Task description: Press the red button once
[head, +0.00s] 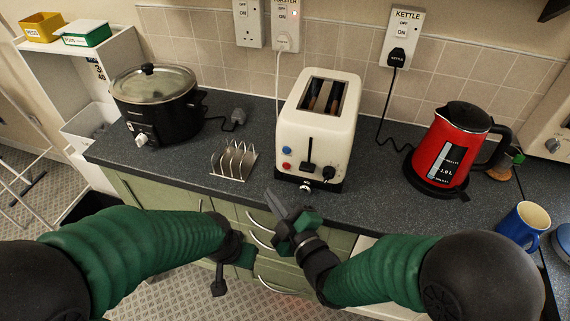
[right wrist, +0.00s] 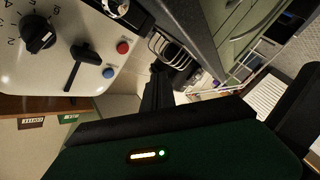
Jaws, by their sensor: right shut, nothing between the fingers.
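The white toaster (head: 318,135) stands on the dark counter, with a dark lever and dial on its front. The red button (head: 286,166) is on the toaster's front, just below a blue button (head: 286,151). In the right wrist view the red button (right wrist: 123,47) and blue button (right wrist: 109,72) both show unobstructed. My right gripper (head: 276,203) is shut and empty, in front of the counter edge, below and apart from the red button. Its dark fingers (right wrist: 160,80) also show in the wrist view. My left gripper (head: 220,284) hangs low before the green drawers, its fingers unclear.
A wire toast rack (head: 234,160) stands left of the toaster, with a black slow cooker (head: 158,105) beyond it. A red kettle (head: 449,150) and blue mug (head: 523,224) stand to the right. Drawer handles protrude below the counter.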

